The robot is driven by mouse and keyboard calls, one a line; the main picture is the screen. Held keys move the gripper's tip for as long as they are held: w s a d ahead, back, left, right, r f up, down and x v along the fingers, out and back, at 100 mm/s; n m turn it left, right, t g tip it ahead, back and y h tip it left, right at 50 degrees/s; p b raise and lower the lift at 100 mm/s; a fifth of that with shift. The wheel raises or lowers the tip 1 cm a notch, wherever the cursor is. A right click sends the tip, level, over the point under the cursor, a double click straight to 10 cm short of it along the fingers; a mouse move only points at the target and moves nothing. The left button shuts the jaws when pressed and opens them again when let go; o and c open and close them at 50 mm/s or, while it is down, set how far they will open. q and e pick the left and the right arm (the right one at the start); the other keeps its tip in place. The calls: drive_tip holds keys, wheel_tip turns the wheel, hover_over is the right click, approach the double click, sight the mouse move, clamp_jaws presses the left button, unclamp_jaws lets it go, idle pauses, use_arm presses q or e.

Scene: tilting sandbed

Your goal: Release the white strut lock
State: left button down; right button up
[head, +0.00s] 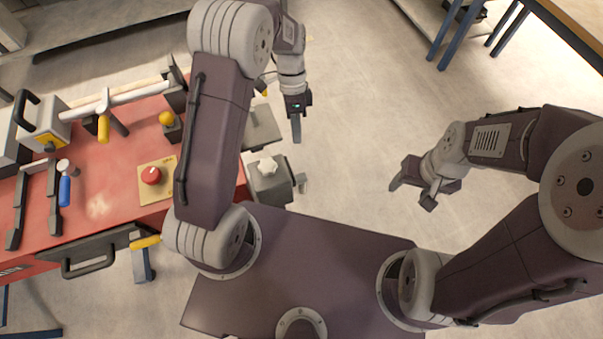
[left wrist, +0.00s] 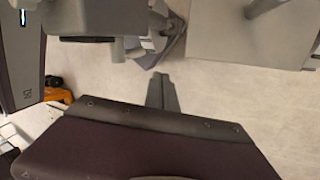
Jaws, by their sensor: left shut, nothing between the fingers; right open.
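A white star-shaped knob (head: 268,165) sits on a grey block (head: 270,186) at the right end of the red bench; it may be the white strut lock, but no label shows. My left gripper (head: 296,138) is shut and empty, above the floor, to the upper right of the knob and apart from it. Its closed fingers also show in the left wrist view (left wrist: 161,92), pointing at bare floor. My right gripper (head: 411,194) is open and empty over the floor at the right, far from the bench.
The red bench (head: 100,200) carries a red button (head: 151,175), a yellow ball knob (head: 167,118), a yellow handle (head: 103,128) and a blue-handled tool (head: 65,188). My left arm covers its right part. The floor (head: 350,130) between my grippers is clear. A table (head: 570,25) stands at the upper right.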

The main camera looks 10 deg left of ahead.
sight(302, 185)
use_arm(q)
drive_tip(key=s+d+f+b, duration=0.1)
drive_tip(key=s+d+f, duration=0.2)
drive_tip(key=s+f, duration=0.4)
wheel_tip(302, 185, down, 2)
drive_tip(key=shift+f+b, duration=0.1)
drive_tip(key=shift+b, duration=0.3)
